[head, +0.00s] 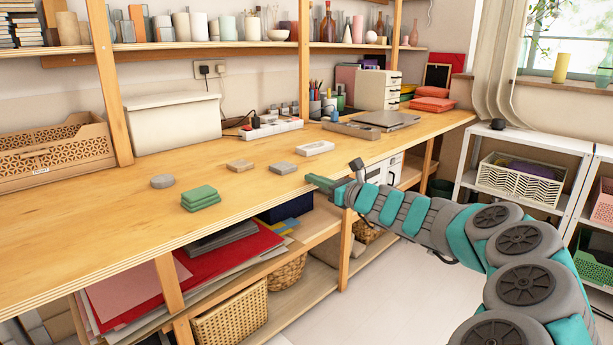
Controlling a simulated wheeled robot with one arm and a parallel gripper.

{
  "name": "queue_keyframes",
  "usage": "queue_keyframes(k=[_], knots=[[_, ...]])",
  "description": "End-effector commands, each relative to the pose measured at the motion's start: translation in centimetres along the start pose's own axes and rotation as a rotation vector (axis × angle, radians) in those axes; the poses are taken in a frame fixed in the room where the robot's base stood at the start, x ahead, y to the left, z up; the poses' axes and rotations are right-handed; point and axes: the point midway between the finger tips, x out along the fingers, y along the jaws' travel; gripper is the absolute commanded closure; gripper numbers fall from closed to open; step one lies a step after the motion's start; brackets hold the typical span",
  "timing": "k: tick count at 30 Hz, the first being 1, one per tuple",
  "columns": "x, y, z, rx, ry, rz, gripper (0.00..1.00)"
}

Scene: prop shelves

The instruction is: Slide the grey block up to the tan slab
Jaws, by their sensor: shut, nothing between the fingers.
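The grey block (282,168) lies flat on the wooden bench in the head view. The tan slab (240,165) lies to its left, with a short gap of bare wood between them. My gripper (318,182) reaches in from the right, over the front edge of the bench. It is shut and empty, to the right of the grey block and nearer the bench's front edge. It looks apart from the block. The fingertips are small in this view.
Stacked green pieces (199,198) lie near the bench's front edge, with a grey disc (163,181) behind them. A whitish rectangular piece (315,148) lies behind the grey block. A power strip (271,127) and a white bin (172,121) stand farther back on the bench (100,240).

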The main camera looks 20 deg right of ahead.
Motion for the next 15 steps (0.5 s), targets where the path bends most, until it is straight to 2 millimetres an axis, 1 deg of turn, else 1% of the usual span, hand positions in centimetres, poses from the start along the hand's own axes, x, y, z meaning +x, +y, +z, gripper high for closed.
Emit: queue_keyframes(k=[1, 6, 9, 15], knots=[[-1.0, -0.1, -0.1, 0.002, -0.001, -0.003, 1.00], [-3.8, -0.2, -0.1, 0.000, 0.000, -0.005, 1.00], [-5.1, -0.1, 0.0, 0.000, -0.001, -0.003, 1.00], [-6.5, 0.0, 0.0, 0.001, -0.001, 0.000, 1.00]])
